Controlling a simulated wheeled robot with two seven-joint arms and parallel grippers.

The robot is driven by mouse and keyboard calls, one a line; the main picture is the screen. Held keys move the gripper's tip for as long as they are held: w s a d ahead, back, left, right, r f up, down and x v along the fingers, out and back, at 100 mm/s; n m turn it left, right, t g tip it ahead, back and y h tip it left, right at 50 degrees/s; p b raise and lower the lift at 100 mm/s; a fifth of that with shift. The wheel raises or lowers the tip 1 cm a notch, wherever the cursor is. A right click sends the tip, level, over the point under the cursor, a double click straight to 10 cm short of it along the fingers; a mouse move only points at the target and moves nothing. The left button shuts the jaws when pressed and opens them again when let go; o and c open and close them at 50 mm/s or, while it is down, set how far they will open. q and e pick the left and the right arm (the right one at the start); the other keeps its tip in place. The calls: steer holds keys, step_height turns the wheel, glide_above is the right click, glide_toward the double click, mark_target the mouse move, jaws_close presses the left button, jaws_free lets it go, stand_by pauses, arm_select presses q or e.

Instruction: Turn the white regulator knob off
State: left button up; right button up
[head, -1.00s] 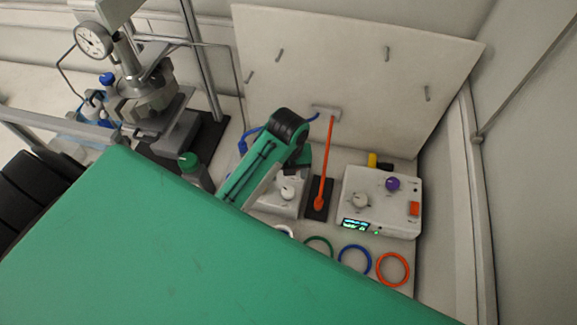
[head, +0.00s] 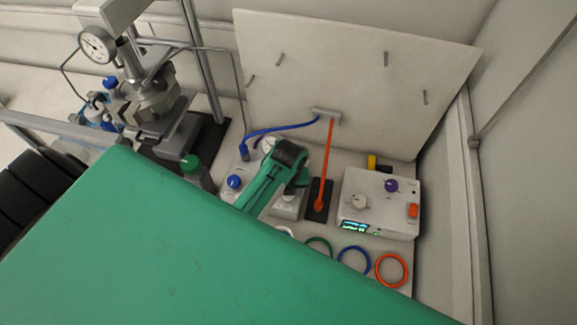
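A small white unit (head: 284,210) stands on the bench at the middle; its top, where a white knob showed earlier, is mostly covered by my green arm with its black joint. My arm reaches in from the lower left. I take it for the left one. No right gripper shows. Left of the arm are a blue knob (head: 234,181) and a round pale gauge (head: 268,144), partly covered. Another whitish knob (head: 359,203) sits on the white control box (head: 381,223) at the right. I cannot tell which white knob is the regulator's.
An orange rod (head: 325,165) stands on a dark base. A blue hose (head: 280,129) crosses behind my arm. Blue (head: 341,249) and orange (head: 392,271) rings lie in front. Large green surface fills the foreground.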

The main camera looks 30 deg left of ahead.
arm_select(q)
steer(key=c, duration=0.5)
steer(key=shift+n, duration=0.4)
steer(key=shift+c, duration=0.2)
steer(key=shift+a+n, duration=0.1)
steer(key=shift+n, duration=0.4)
steer(key=n, duration=0.3)
steer(key=shift+n, duration=0.4)
steer(key=n, duration=0.5)
steer(key=shift+n, duration=0.3)
steer(key=n, duration=1.2)
steer(key=shift+w+r, duration=0.1)
